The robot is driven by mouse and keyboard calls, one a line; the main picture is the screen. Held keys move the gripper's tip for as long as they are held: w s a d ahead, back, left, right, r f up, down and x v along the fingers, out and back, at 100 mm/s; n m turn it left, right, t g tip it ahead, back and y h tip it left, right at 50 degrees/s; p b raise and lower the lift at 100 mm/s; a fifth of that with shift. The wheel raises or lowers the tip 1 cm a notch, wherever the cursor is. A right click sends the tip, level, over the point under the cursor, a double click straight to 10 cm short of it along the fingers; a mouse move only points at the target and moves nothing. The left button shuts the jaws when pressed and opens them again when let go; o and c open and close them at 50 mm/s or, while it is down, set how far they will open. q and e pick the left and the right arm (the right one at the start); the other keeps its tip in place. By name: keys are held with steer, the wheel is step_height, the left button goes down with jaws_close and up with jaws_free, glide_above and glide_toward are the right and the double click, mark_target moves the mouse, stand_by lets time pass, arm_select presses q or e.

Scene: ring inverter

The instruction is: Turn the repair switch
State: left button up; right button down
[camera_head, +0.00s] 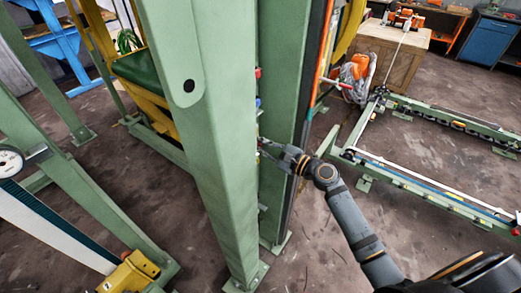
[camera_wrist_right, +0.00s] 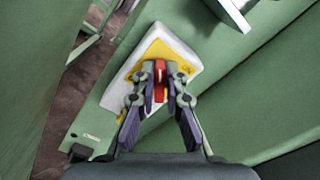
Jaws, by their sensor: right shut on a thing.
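The repair switch is a red knob (camera_wrist_right: 160,82) on a yellow plate (camera_wrist_right: 158,52) with a white box (camera_wrist_right: 187,57) behind it, mounted on a green post face (camera_wrist_right: 215,92) in the right wrist view. My right gripper (camera_wrist_right: 160,90) is shut on the red knob, with one finger on each side of it. In the head view my right arm comes in from the lower right, and its gripper (camera_head: 264,144) reaches between the green posts. The switch itself is hidden there behind the front post. My left gripper is not in view.
A large green post (camera_head: 200,120) stands close in front of the right gripper, with a second green post (camera_head: 283,70) just behind. Green floor rails (camera_head: 430,185) lie to the right. A wooden crate (camera_head: 393,55) stands at the back. Floor right of the posts is partly clear.

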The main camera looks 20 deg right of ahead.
steer(key=shift+s+a+f+n+b, duration=0.1)
steer(key=shift+f+n+b, duration=0.05)
steer(key=shift+n+b, duration=1.5)
steer(key=shift+a+f+n+b, duration=0.1)
steer(key=shift+f+n+b, duration=0.1)
steer(key=shift+n+b, duration=1.45)
steer(key=shift+s+f+n+b, duration=0.1)
steer(key=shift+f+n+b, duration=0.05)
steer(key=shift+n+b, duration=1.5)
steer(key=shift+n, duration=0.35)
steer(key=shift+w, duration=0.1)
steer(key=c, duration=1.4)
jaws_free()
